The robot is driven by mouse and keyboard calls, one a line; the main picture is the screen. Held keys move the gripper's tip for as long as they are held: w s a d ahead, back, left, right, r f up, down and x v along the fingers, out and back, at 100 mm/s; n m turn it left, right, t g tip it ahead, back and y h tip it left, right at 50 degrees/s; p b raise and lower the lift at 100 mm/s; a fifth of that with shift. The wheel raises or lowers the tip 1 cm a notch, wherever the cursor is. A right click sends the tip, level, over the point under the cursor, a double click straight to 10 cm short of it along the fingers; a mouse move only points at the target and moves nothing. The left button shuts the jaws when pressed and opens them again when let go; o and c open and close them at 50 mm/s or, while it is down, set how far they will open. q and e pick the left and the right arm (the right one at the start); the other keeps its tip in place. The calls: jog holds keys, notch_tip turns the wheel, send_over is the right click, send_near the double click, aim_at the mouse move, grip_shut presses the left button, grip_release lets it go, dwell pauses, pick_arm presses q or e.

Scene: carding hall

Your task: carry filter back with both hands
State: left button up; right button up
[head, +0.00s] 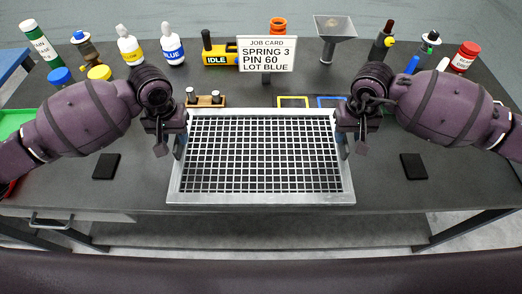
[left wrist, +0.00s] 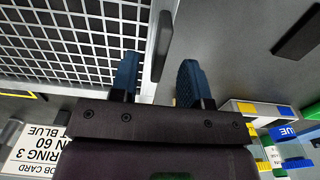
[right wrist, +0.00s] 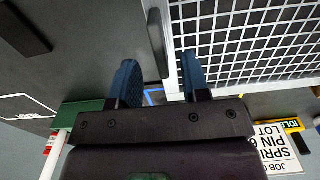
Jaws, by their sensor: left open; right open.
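The filter (head: 260,197), a silver metal frame with a white grid, lies flat at the front middle of the dark table. My left gripper (head: 179,146) is at its left side and my right gripper (head: 343,146) at its right side. In the left wrist view the blue fingers are apart, with the frame's side rail and a dark handle (left wrist: 162,47) between their lines. In the right wrist view the fingers are also apart, with another dark handle (right wrist: 157,42) between their lines. Neither gripper is closed on a handle; whether any finger touches is unclear.
A job card (head: 267,54) reads "SPRING 3, PIN 60, LOT BLUE". Bottles and a funnel (head: 335,32) line the back. Behind the filter are a wooden block (head: 206,101) and a yellow outline (head: 293,102). Black pads (head: 106,166) (head: 413,166) lie either side.

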aim_at(177, 144)
pick_arm(q)
jog(key=shift+f, duration=2.15)
pick_arm(e)
jog(key=shift+f, duration=2.1)
pick_arm(q)
jog(key=c, duration=0.7)
pick_arm(e)
jog(key=c, duration=0.7)
pick_arm(q)
grip_shut()
pick_arm(e)
grip_shut()
pick_arm(q)
jog(key=shift+a, duration=0.1)
pick_arm(e)
jog(key=shift+d, duration=0.1)
